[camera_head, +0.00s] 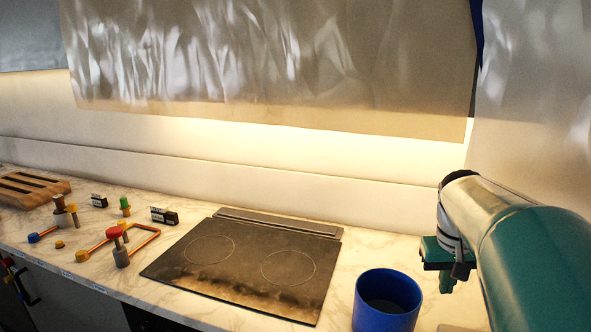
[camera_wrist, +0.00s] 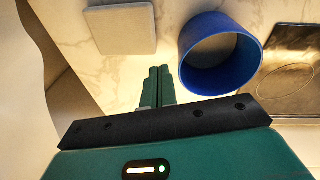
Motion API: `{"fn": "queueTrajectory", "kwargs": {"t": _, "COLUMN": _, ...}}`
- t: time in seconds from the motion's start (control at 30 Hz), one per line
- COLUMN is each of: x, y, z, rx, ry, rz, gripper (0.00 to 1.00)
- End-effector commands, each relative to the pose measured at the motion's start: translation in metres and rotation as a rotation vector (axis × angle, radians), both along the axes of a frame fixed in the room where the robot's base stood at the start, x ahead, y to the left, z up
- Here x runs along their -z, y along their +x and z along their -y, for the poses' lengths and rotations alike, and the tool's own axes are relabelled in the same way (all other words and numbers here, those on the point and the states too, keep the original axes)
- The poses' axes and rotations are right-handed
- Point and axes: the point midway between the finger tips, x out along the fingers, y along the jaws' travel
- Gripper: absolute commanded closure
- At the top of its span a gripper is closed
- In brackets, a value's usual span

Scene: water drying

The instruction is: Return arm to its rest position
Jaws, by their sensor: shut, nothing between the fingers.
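My arm enters at the right of the head view, with its teal and silver links raised above the counter. My gripper (camera_wrist: 159,86) shows in the wrist view with its two green fingers together and nothing between them. In the head view only part of the green gripper (camera_head: 447,266) shows below the wrist. It is above the right part of the counter, beside a blue round open container (camera_head: 388,300). The container also shows in the wrist view (camera_wrist: 187,70), to the right of the fingers and apart from them.
A black cooktop (camera_head: 245,262) lies on the marble counter (camera_head: 190,312). Pipe fittings with a red knob (camera_head: 114,233), small black-and-white blocks (camera_head: 164,215) and a wooden rack (camera_head: 32,188) are at left. A pale square plate (camera_wrist: 120,28) lies near the blue container. Cabinets hang above.

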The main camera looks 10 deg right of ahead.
Motion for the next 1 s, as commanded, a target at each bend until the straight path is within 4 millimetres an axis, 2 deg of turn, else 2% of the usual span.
{"fn": "queueTrajectory", "kwargs": {"t": 0.03, "x": -0.004, "y": -0.001, "z": -0.029, "rx": -0.037, "ry": -0.02, "rz": 0.021, "gripper": 1.0}}
{"fn": "queueTrajectory", "kwargs": {"t": 0.2, "x": -0.005, "y": -0.017, "z": -0.104, "rx": -0.131, "ry": -0.053, "rz": 0.107, "gripper": 1.0}}
{"fn": "queueTrajectory", "kwargs": {"t": 0.4, "x": 0.005, "y": -0.05, "z": -0.176, "rx": -0.241, "ry": -0.047, "rz": 0.225, "gripper": 1.0}}
{"fn": "queueTrajectory", "kwargs": {"t": 0.5, "x": 0.013, "y": -0.069, "z": -0.206, "rx": -0.295, "ry": -0.023, "rz": 0.288, "gripper": 1.0}}
{"fn": "queueTrajectory", "kwargs": {"t": 0.6, "x": 0.023, "y": -0.085, "z": -0.227, "rx": -0.339, "ry": 0.005, "rz": 0.338, "gripper": 1.0}}
{"fn": "queueTrajectory", "kwargs": {"t": 0.7, "x": 0.03, "y": -0.096, "z": -0.239, "rx": -0.367, "ry": 0.028, "rz": 0.367, "gripper": 1.0}}
{"fn": "queueTrajectory", "kwargs": {"t": 1.0, "x": 0.034, "y": -0.1, "z": -0.245, "rx": -0.378, "ry": 0.04, "rz": 0.381, "gripper": 1.0}}
